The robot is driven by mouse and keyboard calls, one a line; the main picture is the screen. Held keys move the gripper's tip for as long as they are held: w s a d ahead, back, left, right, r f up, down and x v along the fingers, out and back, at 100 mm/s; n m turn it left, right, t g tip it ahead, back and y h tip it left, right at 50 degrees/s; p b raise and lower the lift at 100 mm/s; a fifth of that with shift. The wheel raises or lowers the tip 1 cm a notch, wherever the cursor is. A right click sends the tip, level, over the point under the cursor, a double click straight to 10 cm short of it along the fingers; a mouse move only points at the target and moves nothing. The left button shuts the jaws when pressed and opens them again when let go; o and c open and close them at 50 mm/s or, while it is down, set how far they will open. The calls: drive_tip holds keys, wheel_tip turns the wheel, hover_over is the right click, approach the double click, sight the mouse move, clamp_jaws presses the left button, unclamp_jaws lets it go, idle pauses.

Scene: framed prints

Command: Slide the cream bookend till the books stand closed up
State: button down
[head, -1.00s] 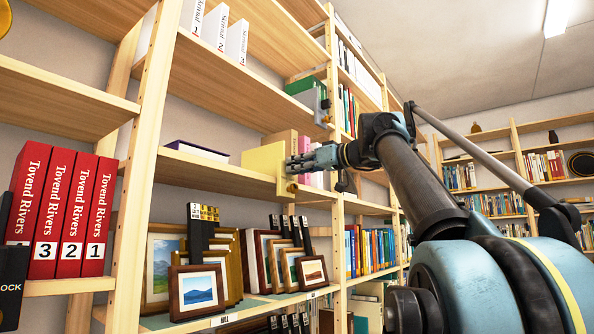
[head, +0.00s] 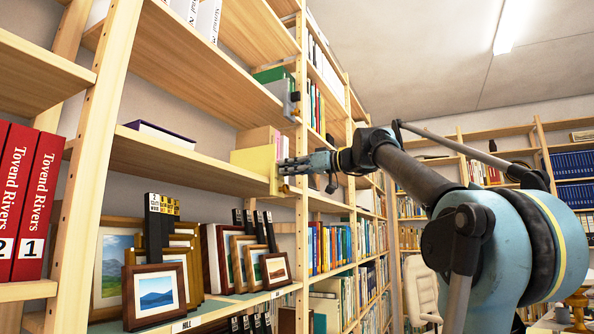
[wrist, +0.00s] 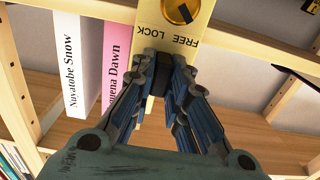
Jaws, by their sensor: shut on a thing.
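The cream bookend (head: 252,160) stands on the middle shelf in the head view, its front plate at the shelf edge. In the wrist view the plate (wrist: 150,42) bears the words FREE and LOCK and a round brass knob (wrist: 180,10) with a dark pointer, cut off at the top; I cannot tell its setting. My gripper (head: 287,166) is shut on the bookend at the plate, below the lettering in the wrist view (wrist: 160,75). A white book (wrist: 70,60) and a pink book (wrist: 115,62) stand beside the plate. The rest of the row is hidden.
A dark purple book (head: 160,135) lies on the same shelf, left of the bookend, with bare shelf between. A shelf upright (head: 302,130) stands to the right. Framed prints (head: 155,290) fill the shelf below. Red volumes (head: 38,200) stand at far left.

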drive_tip(key=w+d, duration=0.3)
drive_tip(key=w, duration=0.4)
drive_tip(key=shift+w+d, duration=0.2)
drive_tip(key=shift+d, duration=0.1)
drive_tip(key=c, duration=1.6)
unclamp_jaws()
drive_tip(key=shift+o, duration=0.2)
drive_tip(key=v, duration=1.2)
drive_tip(key=shift+a+f, duration=0.1)
drive_tip(key=shift+f, duration=0.05)
